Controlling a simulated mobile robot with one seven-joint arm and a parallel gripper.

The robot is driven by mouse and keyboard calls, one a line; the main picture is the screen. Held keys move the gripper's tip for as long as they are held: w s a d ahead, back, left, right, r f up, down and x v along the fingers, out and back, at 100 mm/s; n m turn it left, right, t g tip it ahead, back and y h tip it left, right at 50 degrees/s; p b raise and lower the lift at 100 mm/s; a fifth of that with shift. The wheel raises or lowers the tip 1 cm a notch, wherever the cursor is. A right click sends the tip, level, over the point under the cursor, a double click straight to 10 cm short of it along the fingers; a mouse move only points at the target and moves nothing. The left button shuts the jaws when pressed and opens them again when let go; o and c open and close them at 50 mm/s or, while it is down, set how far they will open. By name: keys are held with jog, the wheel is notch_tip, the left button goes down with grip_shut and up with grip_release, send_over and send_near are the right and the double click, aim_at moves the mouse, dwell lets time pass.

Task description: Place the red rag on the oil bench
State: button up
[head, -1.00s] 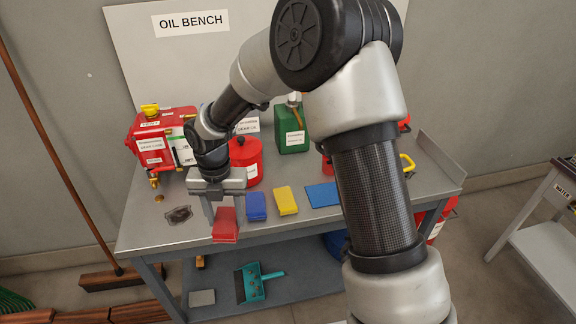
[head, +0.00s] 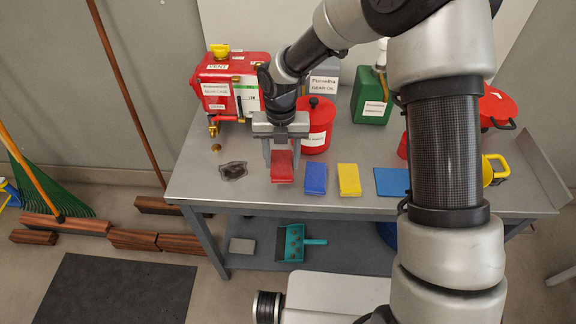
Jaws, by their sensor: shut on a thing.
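The red rag (head: 282,168) is a small folded red block near the front edge of the oil bench (head: 235,192), left of a blue folded rag (head: 316,178). My gripper (head: 281,153) points down over the red rag, with its two fingers on either side of the rag's upper part, and is shut on it. The rag appears at the level of the bench top; whether its underside touches the surface I cannot tell. The bench's sign is out of view.
A yellow rag (head: 348,180) and a blue cloth (head: 392,182) lie to the right. A red machine (head: 228,88), a red can (head: 316,125) and a green can (head: 371,98) stand behind. A teal dustpan (head: 293,243) is on the lower shelf.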

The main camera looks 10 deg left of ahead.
aim_at(282, 170)
jog(key=shift+f, duration=2.4)
jog(key=shift+f, duration=0.15)
jog(key=o, duration=1)
notch_tip(282, 170, up, 12)
jog(key=shift+r+p, duration=0.2)
jog(key=shift+p, duration=0.25)
